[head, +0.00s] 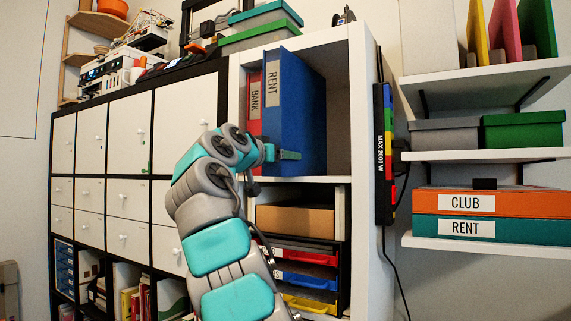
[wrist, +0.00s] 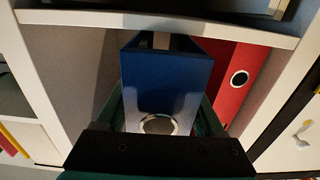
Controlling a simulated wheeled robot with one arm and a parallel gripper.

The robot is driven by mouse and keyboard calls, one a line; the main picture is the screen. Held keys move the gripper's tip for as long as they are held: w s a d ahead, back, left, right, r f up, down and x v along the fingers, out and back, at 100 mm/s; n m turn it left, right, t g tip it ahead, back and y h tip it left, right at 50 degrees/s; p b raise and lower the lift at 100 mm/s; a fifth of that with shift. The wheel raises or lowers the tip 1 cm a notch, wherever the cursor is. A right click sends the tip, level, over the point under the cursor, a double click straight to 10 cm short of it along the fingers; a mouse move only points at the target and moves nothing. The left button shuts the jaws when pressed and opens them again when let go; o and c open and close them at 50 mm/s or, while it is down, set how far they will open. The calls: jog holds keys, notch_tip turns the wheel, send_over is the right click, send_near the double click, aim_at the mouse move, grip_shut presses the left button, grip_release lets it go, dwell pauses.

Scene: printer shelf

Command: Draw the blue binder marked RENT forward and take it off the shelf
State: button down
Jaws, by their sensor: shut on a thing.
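The blue binder marked RENT (head: 301,110) stands upright in the top compartment of the white shelf (head: 362,120). Its spine stands farther forward than the red binder's, and its top overlaps the shelf's upper front edge in the head view. My gripper (head: 284,154) is shut on the lower part of the blue binder. In the wrist view, my gripper's dark green fingers (wrist: 161,112) lie along both sides of the blue binder (wrist: 168,85), around its ringed finger hole. The fingertips' contact is partly hidden.
A red binder marked BANK (head: 255,103) stands left of the blue one; it also shows in the wrist view (wrist: 241,85). The compartment is empty to the blue binder's right. A power strip (head: 384,150) hangs right of the shelf. A brown box (head: 295,219) lies below.

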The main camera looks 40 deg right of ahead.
jog(key=shift+s+a, duration=0.3)
jog(key=shift+a, duration=0.35)
grip_release()
jog(key=b+v, duration=0.2)
jog(key=v, duration=0.5)
jog(key=shift+a, duration=0.4)
jog(key=shift+s, duration=0.15)
